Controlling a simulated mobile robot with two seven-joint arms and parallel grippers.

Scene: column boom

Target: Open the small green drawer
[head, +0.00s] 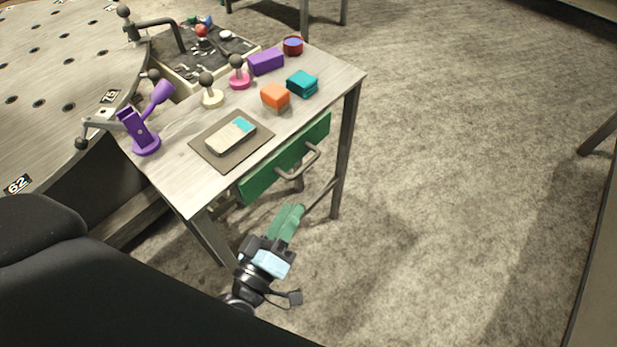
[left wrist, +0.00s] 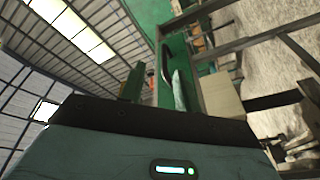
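The small green drawer (head: 258,183) sits under the top of the small table, its front close below the table's edge, and looks shut. Its grey bar handle (head: 312,160) stands out from the front. In the left wrist view the green drawer front (left wrist: 178,48) and the dark curved handle (left wrist: 166,66) show ahead of the fingers. My left gripper (head: 287,221) has green fingers and is below and in front of the drawer, apart from the handle. In the left wrist view its fingers (left wrist: 156,88) stand apart with nothing held between them. My right gripper is in neither view.
The table top (head: 170,180) bears a device on a dark mat (head: 205,150), a purple lamp-like object (head: 146,140), an orange block (head: 275,96), a teal block (head: 302,83) and a purple block (head: 266,62). A perforated bench (head: 50,110) stands at left. The carpet at right is clear.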

